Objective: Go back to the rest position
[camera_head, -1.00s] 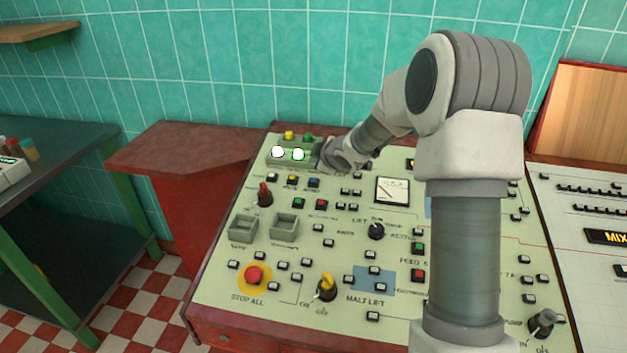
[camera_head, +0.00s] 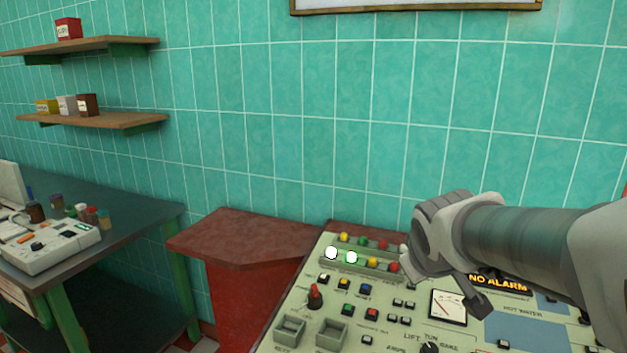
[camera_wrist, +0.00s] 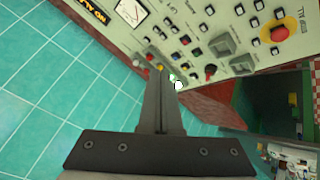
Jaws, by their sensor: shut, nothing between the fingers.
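My gripper (camera_wrist: 159,75) is shut and empty; its two fingers lie together in the wrist view, in front of the control panel's lamp rows. In the head view my arm enters from the right and the wrist end hangs over the back of the pale green control panel (camera_head: 290,318). The fingertips cannot be made out clearly there. Beside the wrist are two lit lamps, one white (camera_head: 331,253) and one white-green (camera_head: 351,257), with yellow, green and red lamps around them. The wrist view shows the panel tilted at the top.
A red side counter (camera_head: 245,236) stands left of the panel. A dark table (camera_head: 130,225) with a white device (camera_head: 50,248) and small jars is at the far left. Two wall shelves (camera_head: 95,121) hang above. The tiled wall (camera_head: 300,130) is close behind the panel.

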